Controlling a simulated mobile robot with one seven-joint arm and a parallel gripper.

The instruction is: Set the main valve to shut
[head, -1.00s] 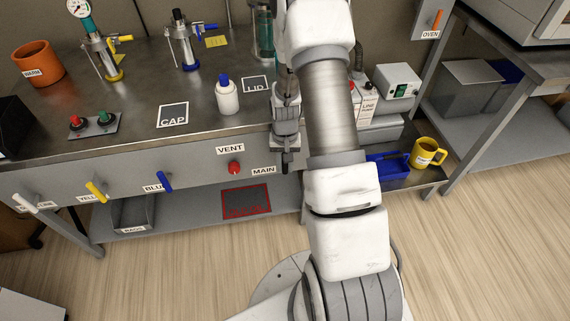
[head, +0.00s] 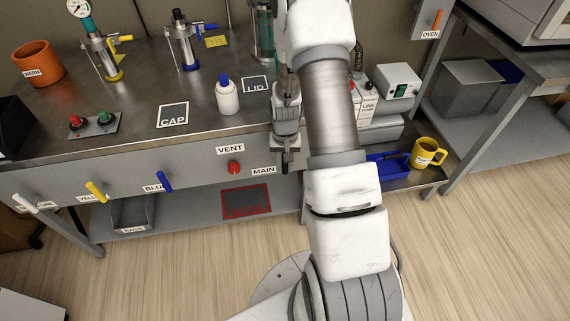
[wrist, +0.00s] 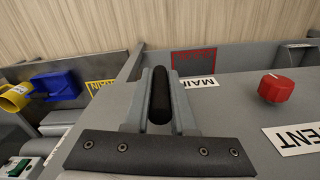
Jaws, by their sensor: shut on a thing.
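The main valve's black handle (wrist: 160,96) sits between the two grey fingers of my gripper (wrist: 161,78) in the wrist view. The gripper is shut on it, and the handle lies lengthwise along the fingers in that picture. The MAIN label (wrist: 198,82) is just right of the fingers. In the head view my gripper (head: 286,160) is at the bench's front panel, right of the MAIN label (head: 264,170). My arm and gripper hide most of the valve there, so its exact angle cannot be told from that view.
A red VENT knob (head: 234,167) stands left of the MAIN label, close to my gripper. Blue (head: 164,181) and yellow (head: 96,191) handles are farther left on the panel. A white bottle with a blue cap (head: 227,97) stands on the bench above.

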